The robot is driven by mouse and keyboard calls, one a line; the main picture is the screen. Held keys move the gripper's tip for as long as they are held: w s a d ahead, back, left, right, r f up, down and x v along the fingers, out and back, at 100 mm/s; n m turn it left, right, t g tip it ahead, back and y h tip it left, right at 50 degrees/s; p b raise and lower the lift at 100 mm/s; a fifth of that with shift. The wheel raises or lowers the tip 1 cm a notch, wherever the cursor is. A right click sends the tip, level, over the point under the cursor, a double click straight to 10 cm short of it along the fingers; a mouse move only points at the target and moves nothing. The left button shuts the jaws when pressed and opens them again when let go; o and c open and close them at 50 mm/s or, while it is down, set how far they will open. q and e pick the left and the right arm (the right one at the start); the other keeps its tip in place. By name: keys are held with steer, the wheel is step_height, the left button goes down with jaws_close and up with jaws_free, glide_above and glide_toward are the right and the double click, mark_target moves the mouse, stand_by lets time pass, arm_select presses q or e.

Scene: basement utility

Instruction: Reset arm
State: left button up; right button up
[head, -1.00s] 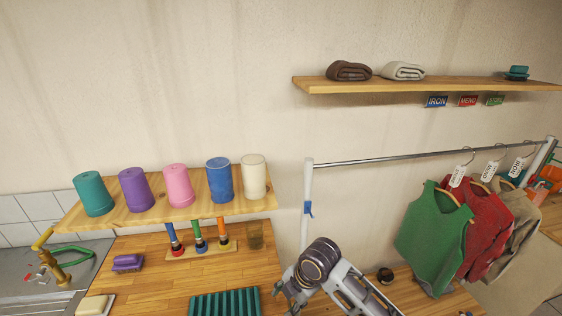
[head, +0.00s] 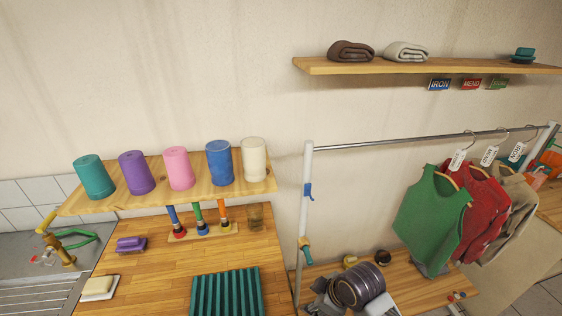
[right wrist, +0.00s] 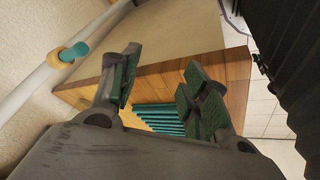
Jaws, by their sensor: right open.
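My right arm shows at the bottom of the head view, right of the white rail post. In the right wrist view my right gripper (right wrist: 158,95) is open, its two green-padded fingers apart with nothing between them. Beyond the fingers are the wooden counter edge (right wrist: 226,75) and the green ribbed mat (right wrist: 160,116). The mat (head: 226,294) also lies on the counter (head: 158,266) in the head view. My left gripper is in neither view.
Upside-down cups, such as the blue one (head: 219,163), stand on a small shelf (head: 195,196). A white post (head: 306,200) carries a rail (head: 400,140) with hanging garments (head: 432,215). A wall shelf (head: 440,69) holds folded towels. A sink (head: 40,285) is at the left.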

steer(key=shift+s+d+f+m+h, duration=0.45)
steer(key=shift+s+d+m+h, duration=0.3)
steer(key=shift+s+d+m, duration=1.7)
steer(key=shift+s+d+f+m+h, duration=0.6)
steer(key=shift+s+d+m, duration=0.9)
steer(key=shift+d+m, duration=1.8)
step_height(320, 180, down, 35)
steer(key=s+d+n+g+b, duration=0.1)
steer(key=s+b, duration=0.1)
steer(key=s, duration=0.1)
steer(key=s+d+f, duration=0.2)
steer(key=s+f, duration=0.8)
steer(key=s, duration=0.1)
steer(key=s+d+f+g+b, duration=0.1)
steer(key=s+d+f, duration=0.1)
steer(key=s+f, duration=0.9)
steer(key=shift+g, duration=0.3)
